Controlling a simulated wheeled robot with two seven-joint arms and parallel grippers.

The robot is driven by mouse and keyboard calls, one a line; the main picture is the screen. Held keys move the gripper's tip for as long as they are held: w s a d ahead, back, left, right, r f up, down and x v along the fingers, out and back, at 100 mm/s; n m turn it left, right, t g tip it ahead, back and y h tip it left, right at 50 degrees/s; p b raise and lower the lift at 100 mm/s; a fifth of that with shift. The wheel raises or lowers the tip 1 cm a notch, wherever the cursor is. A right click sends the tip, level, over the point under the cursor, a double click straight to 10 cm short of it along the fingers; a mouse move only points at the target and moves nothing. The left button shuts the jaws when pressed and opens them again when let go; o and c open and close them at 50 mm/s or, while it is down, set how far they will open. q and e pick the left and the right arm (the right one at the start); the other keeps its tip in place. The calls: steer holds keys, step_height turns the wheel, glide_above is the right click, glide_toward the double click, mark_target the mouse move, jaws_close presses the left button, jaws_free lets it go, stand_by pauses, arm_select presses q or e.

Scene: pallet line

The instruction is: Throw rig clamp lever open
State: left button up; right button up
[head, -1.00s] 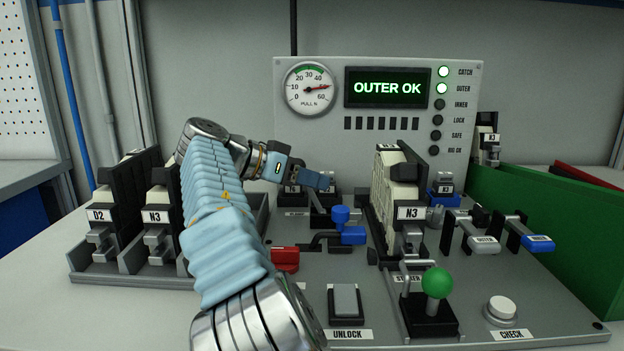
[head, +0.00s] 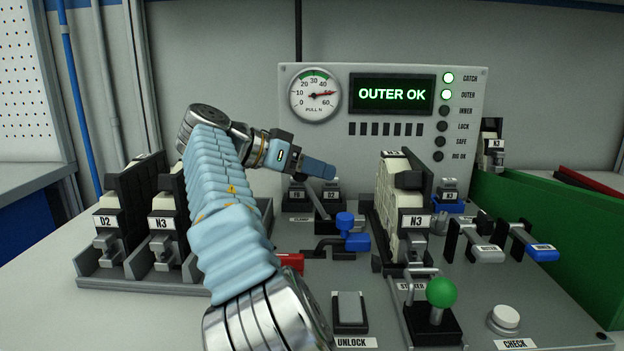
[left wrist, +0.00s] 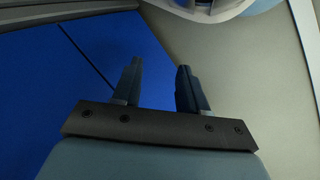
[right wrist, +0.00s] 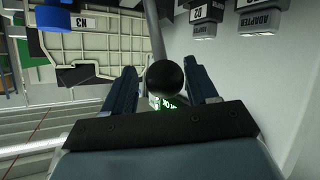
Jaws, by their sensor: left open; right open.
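A lever with a black ball knob (right wrist: 165,78) on a grey rod shows in the right wrist view. The knob appears between the spread fingers of my right gripper (right wrist: 162,90); I cannot tell whether either finger touches it. In the head view my right gripper (head: 322,170) is in front of the panel's lower left, above the parts near the CLAMP label (head: 298,219); the knob cannot be made out there. The rig holds a white ribbed N3 unit (head: 392,205). My left gripper (left wrist: 158,85) is open and empty, before a blue surface.
The panel display (head: 391,94) reads OUTER OK, with the top two lamps lit. A blue-handled lever (head: 345,222) stands below the right gripper. A green ball lever (head: 440,293) is at front right. A rack (head: 140,285) with D2 and N3 units stands left, and a green wall (head: 570,270) right.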

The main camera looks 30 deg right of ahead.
steer(key=s+a+r+b, duration=0.1)
steer(key=s+a+r, duration=0.6)
steer(key=s, duration=0.5)
step_height(320, 180, up, 3)
steer(key=shift+a+f, duration=0.1)
steer(key=shift+a, duration=0.05)
